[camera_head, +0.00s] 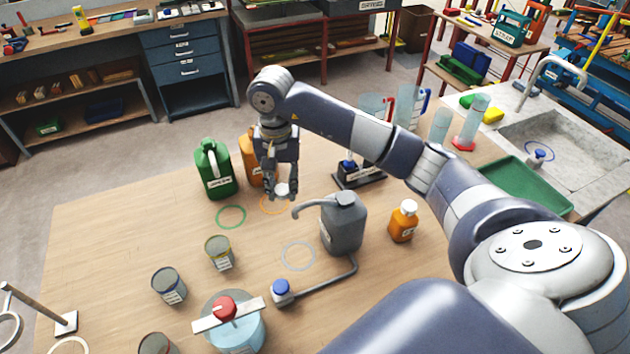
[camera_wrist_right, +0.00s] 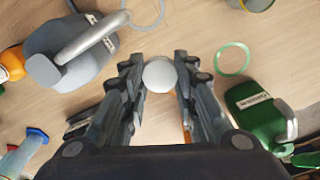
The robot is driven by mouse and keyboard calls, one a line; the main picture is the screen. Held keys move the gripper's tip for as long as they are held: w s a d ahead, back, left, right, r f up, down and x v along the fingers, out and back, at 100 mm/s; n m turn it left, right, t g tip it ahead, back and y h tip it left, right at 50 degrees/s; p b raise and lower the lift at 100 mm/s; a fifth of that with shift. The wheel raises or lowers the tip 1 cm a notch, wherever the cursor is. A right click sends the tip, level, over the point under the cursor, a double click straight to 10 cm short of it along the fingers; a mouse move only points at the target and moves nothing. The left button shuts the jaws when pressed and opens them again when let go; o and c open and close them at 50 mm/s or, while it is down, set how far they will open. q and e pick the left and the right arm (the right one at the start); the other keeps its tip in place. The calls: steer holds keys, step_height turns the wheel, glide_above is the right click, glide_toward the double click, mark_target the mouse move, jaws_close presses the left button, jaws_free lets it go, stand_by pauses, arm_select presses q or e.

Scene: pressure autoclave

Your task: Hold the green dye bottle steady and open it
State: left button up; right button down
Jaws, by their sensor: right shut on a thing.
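The green dye bottle (camera_head: 214,175), a jug with a handle and a white label, stands upright at the back left of the wooden table. It also shows at the right of the right wrist view (camera_wrist_right: 255,115). I cannot tell clearly whether a cap sits on it. My right gripper (camera_head: 281,188) points down, to the right of the green bottle and apart from it. It is shut on a round white cap (camera_wrist_right: 160,75) between its fingertips. An orange jug (camera_head: 248,158) stands behind the gripper, partly hidden by it. My left gripper is out of view.
A grey can (camera_head: 343,225) with a spout and a small orange bottle (camera_head: 404,222) stand to the right. Tins (camera_head: 219,253) and a red-knobbed vessel (camera_head: 235,330) stand front left. A green ring (camera_head: 231,217) marks bare table before the green bottle.

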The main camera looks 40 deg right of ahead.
step_height(320, 180, down, 7)
steer(key=b, duration=0.6)
steer(key=p, duration=0.2)
glide_above(289, 235)
step_height(289, 235, down, 6)
steer(key=shift+r, duration=0.1)
step_height(289, 235, down, 4)
steer(key=shift+w+f+p, duration=0.1)
steer(key=shift+f+p, duration=0.05)
steer(key=shift+p, duration=0.4)
steer(key=shift+f, duration=0.1)
steer(key=shift+f+b, duration=0.15)
steer(key=shift+b, duration=0.15)
steer(key=c, duration=1.3)
jaws_free()
